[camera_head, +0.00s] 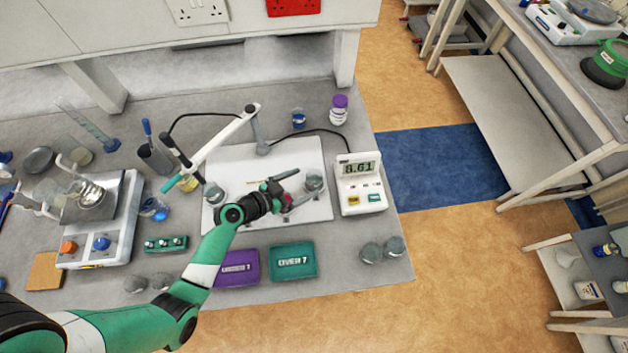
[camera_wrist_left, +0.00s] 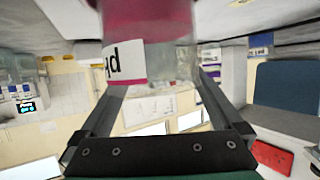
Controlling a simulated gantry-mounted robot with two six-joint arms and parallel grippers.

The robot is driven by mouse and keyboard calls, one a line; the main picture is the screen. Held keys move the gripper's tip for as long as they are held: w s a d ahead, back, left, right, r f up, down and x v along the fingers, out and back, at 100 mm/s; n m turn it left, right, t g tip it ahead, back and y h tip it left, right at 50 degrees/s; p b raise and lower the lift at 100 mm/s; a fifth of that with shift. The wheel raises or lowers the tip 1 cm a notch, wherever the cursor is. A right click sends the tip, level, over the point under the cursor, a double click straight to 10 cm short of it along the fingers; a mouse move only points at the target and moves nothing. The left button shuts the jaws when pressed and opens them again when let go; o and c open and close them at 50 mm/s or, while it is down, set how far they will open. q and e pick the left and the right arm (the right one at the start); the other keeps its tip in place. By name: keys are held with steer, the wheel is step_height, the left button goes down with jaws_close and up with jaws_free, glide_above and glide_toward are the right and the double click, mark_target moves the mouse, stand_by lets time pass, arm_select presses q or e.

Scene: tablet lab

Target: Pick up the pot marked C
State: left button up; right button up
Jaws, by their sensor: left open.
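My left gripper (camera_head: 290,194) is open over the white mat in the middle of the bench. In the left wrist view this pot (camera_wrist_left: 150,20) fills the top, with a clear body and a white label with dark marks, partly cut off. Both fingers of my gripper (camera_wrist_left: 160,90) stand apart around or in front of it; contact is not clear. Grey-topped pots stand on the mat at left (camera_head: 214,195) and right (camera_head: 314,182). I cannot read a C on any pot. My right gripper is not in view.
A stand arm (camera_head: 225,135) reaches over the mat. Purple (camera_head: 237,267) and green (camera_head: 292,260) trays lie in front. More grey-topped pots stand front right (camera_head: 371,252) and front left (camera_head: 135,285). A hotplate (camera_head: 100,240) is at left.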

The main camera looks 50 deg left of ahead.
mark_target(307, 181)
arm_select(q)
steer(key=x, duration=0.3)
steer(key=shift+r, duration=0.1)
jaws_close()
steer(key=shift+r, duration=0.7)
steer(key=r+p, duration=0.1)
steer(key=s+r+p, duration=0.1)
steer(key=r, duration=0.1)
steer(key=shift+d+r, duration=0.15)
steer(key=shift+d, duration=0.05)
steer(key=s+d+r+p, duration=0.1)
steer(key=s+d+r, duration=0.2)
steer(key=s+r, duration=0.1)
steer(key=s+d+r+p, duration=0.1)
steer(key=s+d+r, duration=0.2)
steer(key=s, duration=0.4)
steer(key=shift+s+r+p, duration=0.3)
steer(key=shift+r, duration=0.35)
